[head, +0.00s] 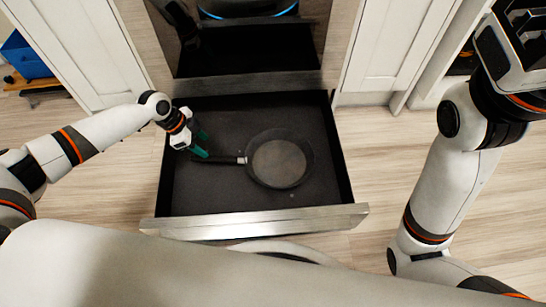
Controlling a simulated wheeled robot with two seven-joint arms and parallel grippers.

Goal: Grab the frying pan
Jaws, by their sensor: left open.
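A dark round frying pan (279,161) lies flat in an open drawer (262,110). Its handle (217,160) points left. My left gripper (201,143) is over the left part of the drawer, with its teal fingers open. One finger is close to the handle's left end; I cannot tell whether they touch. Nothing shows between the fingers. My right arm rises along the right side, and what looks like its gripper body (522,45) is cut off at the top right corner. Its fingers do not show.
The drawer's metal front panel (255,222) is on the near side, close to my body. Above the drawer is a dark oven (250,45) with a blue light. White cabinet doors (395,45) flank it. A blue box (25,58) is at far left. Wooden floor is clear on both sides.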

